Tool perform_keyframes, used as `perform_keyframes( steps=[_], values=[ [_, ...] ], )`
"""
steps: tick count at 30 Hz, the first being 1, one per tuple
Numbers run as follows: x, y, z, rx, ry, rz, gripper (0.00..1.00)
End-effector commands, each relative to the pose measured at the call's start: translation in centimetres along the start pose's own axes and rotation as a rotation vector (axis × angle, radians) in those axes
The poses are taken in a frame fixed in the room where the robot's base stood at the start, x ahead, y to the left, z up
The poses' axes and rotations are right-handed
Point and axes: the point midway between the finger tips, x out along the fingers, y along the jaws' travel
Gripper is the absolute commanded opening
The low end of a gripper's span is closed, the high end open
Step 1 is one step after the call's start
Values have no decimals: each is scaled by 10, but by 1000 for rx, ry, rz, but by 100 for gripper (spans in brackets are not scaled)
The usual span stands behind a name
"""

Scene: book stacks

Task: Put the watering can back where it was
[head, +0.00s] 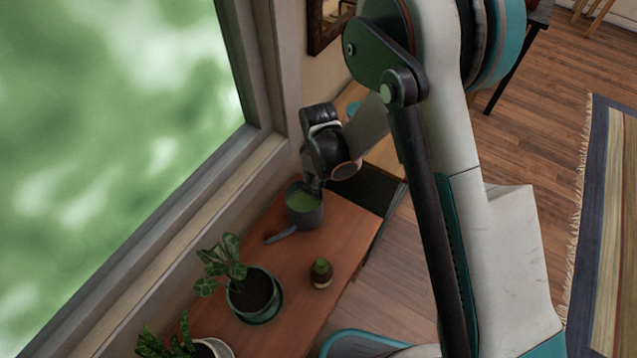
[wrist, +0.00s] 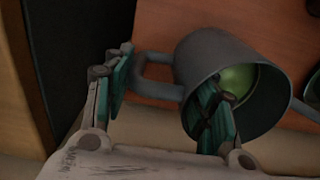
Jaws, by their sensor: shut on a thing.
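The dark grey watering can (head: 305,214) is at the far end of the reddish wooden bench top, with its spout toward the lower left. It is upright or nearly so; I cannot tell whether its base touches the wood. Its inside looks green. My gripper (head: 313,184) is over its rim from behind. In the wrist view the can (wrist: 206,55) has a looped handle, and my gripper (wrist: 167,92) is shut on it. One finger reaches inside the mouth and the other is outside, by the handle. The bottom of the can is hidden.
A window wall runs along the left. Bare wood lies right of the can.

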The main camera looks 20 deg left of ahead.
Motion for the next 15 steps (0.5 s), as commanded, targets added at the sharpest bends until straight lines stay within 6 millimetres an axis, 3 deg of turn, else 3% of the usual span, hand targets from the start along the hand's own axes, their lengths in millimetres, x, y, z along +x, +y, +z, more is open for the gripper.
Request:
perform_keyframes(
  steps=[13,14,15],
  values=[
    [9,0,0,0,0,-1,0],
    [9,0,0,0,0,0,56],
    [8,0,0,0,0,0,65]
  ],
)
